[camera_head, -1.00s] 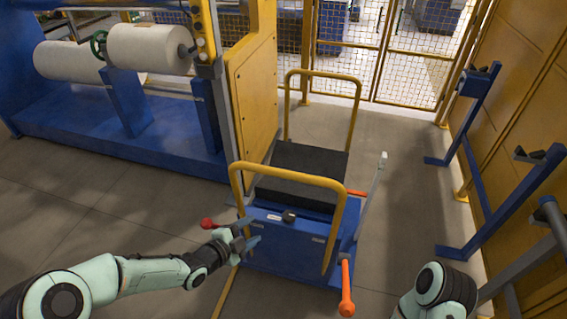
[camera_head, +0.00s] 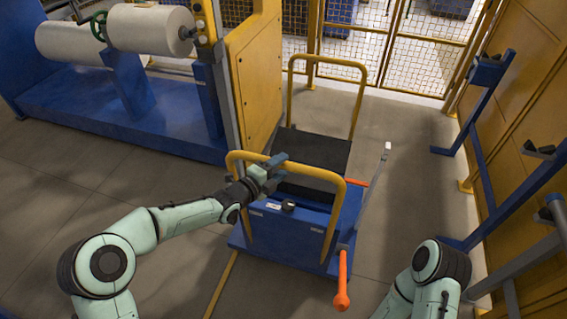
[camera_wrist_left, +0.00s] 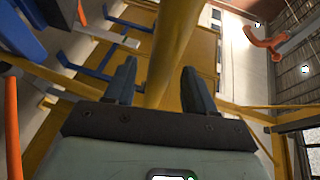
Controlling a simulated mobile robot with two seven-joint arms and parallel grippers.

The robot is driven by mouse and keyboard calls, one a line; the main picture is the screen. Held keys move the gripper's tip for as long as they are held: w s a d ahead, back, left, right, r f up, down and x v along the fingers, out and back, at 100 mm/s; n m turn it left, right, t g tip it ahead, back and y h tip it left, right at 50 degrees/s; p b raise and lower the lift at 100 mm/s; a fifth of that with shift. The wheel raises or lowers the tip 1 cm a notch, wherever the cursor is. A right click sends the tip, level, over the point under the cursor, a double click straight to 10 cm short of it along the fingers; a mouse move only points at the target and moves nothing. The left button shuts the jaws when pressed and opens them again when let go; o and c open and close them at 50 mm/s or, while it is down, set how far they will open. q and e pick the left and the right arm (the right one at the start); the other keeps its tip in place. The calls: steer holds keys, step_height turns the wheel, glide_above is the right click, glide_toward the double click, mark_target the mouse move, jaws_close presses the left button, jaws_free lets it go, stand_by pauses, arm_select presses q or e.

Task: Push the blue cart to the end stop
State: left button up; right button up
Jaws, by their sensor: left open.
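The blue cart (camera_head: 300,232) stands on the floor ahead of me, with a black top plate (camera_head: 312,155). It has a near yellow handle hoop (camera_head: 310,172) and a far one (camera_head: 366,85). My left gripper (camera_head: 277,172) is open at the top bar of the near hoop. In the left wrist view a yellow bar (camera_wrist_left: 175,50) runs between its two spread fingers (camera_wrist_left: 160,90); I cannot tell whether they touch it. My right arm shows at the lower right, but its gripper is out of view. I cannot make out the end stop.
An orange-handled lever (camera_head: 342,280) sticks out at the cart's near right corner. A blue machine with white rolls (camera_head: 150,28) stands left, its yellow panel (camera_head: 255,85) close to the cart. Blue racks (camera_head: 485,130) line the right wall. A mesh fence (camera_head: 400,55) closes the back; floor lies free before it.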

arm_select(q)
steer(key=shift+x, duration=1.1)
jaws_close()
